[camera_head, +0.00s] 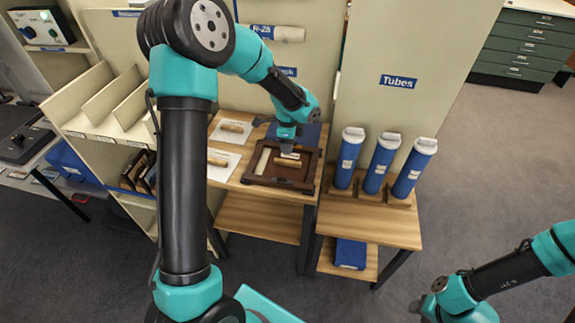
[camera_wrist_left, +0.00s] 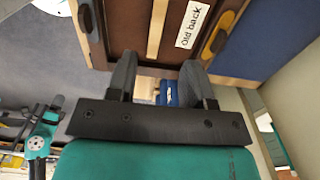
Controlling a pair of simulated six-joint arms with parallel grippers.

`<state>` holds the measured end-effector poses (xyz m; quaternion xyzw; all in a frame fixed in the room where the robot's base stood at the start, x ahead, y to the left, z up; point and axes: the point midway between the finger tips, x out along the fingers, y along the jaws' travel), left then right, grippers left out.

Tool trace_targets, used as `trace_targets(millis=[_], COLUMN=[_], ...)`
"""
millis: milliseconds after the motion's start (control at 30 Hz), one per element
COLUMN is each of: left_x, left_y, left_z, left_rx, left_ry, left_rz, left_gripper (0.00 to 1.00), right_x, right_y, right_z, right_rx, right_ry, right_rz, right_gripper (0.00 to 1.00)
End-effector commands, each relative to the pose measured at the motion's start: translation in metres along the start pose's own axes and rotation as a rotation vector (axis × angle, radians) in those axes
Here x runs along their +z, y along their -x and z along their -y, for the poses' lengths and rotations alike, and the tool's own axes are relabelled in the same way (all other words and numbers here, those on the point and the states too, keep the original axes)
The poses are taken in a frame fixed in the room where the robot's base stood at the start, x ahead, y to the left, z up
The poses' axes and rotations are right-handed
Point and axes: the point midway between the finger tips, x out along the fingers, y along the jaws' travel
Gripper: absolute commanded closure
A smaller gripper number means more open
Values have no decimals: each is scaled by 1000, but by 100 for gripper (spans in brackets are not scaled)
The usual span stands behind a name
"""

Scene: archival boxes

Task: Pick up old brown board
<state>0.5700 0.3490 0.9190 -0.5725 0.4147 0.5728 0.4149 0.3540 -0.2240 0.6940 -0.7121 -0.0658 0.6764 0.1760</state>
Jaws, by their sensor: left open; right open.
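The old brown board (camera_head: 270,179) lies flat on the wooden table in the head view, inside a darker brown frame or tray. It carries a pale strip and a tan wooden piece (camera_head: 289,162). In the left wrist view the brown board (camera_wrist_left: 130,28) fills the top, with a white label (camera_wrist_left: 193,25) reading "Old back" and a tan strip (camera_wrist_left: 157,28) between the fingers. My left gripper (camera_head: 289,150) is open over the board's back part; its fingers also show in the wrist view (camera_wrist_left: 158,72). My right gripper (camera_head: 425,305) is open and empty, far off at lower right.
White sheets with wooden pieces (camera_head: 233,130) lie left of the board. Blue tubes (camera_head: 382,163) stand in holders on the lower table to the right. A blue box (camera_head: 351,254) sits on the shelf below. Upright panels bound the back.

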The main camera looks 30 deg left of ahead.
Motion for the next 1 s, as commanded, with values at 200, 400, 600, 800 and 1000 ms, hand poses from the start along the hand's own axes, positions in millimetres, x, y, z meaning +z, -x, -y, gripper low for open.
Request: trace_targets(millis=[200, 400, 600, 800, 1000], left_x=[0, 0, 0, 1, 1], left_y=[-29, -32, -33, -51, -77], left_z=[0, 0, 0, -4, -6], left_rx=[2, 0, 0, 3, 3], left_ry=[0, 0, 0, -1, 1], left_rz=[0, 0, 0, 0, 0], left_gripper=[53, 53, 53, 53, 53], right_x=[0, 0, 0, 0, 0], right_y=[0, 0, 0, 0, 0], right_z=[0, 0, 0, 0, 0], right_rx=[0, 0, 0, 0, 0], right_ry=[0, 0, 0, 0, 0], right_rz=[0, 0, 0, 0, 0], right_gripper=[57, 57, 57, 57, 57])
